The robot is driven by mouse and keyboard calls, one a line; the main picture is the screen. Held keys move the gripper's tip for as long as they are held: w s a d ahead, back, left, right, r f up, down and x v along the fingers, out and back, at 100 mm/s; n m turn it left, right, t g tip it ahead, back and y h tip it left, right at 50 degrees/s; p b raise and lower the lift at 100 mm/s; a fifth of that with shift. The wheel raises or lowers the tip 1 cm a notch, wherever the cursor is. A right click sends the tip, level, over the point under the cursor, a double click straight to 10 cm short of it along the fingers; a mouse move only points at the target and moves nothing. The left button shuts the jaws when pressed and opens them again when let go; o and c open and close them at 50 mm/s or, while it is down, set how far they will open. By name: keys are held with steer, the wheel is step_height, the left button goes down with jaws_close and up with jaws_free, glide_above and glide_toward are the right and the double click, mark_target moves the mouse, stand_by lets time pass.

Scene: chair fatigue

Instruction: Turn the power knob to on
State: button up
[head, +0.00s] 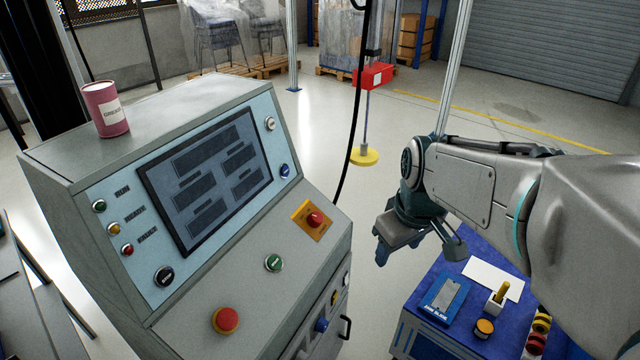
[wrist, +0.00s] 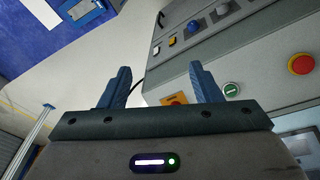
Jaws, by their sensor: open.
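The grey control console (head: 215,290) fills the left of the head view. A black knob (head: 164,276) sits at the lower left of its screen. A pale-faced knob (head: 270,124) and a blue knob (head: 284,170) sit right of the screen. I cannot read which is the power knob, nor its setting. My gripper (head: 418,250) is open and empty, to the right of the console and apart from it. In the wrist view its two fingers (wrist: 160,88) stand wide apart. The console's side panel (wrist: 190,70) shows beyond them, with no screen-side knob in sight.
A red mushroom button (head: 226,320), a green button (head: 273,263) and a red button on a yellow plate (head: 314,219) stick up from the sloped desk. A pink can (head: 106,110) stands on top. A blue bench (head: 440,341) holds small items below my arm. A black cable hangs beside the console.

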steer(key=w+a+n+y, duration=0.2)
steer(key=w+a+n, duration=0.4)
steer(key=w, duration=0.5)
steer(key=n+y, duration=0.3)
steer(key=n, duration=0.6)
glide_toward(318, 216)
steer(key=shift+g, duration=0.3)
steer(key=x, duration=0.9)
steer(key=shift+w+r, duration=0.1)
steer(key=shift+w, duration=0.1)
steer(key=c, duration=1)
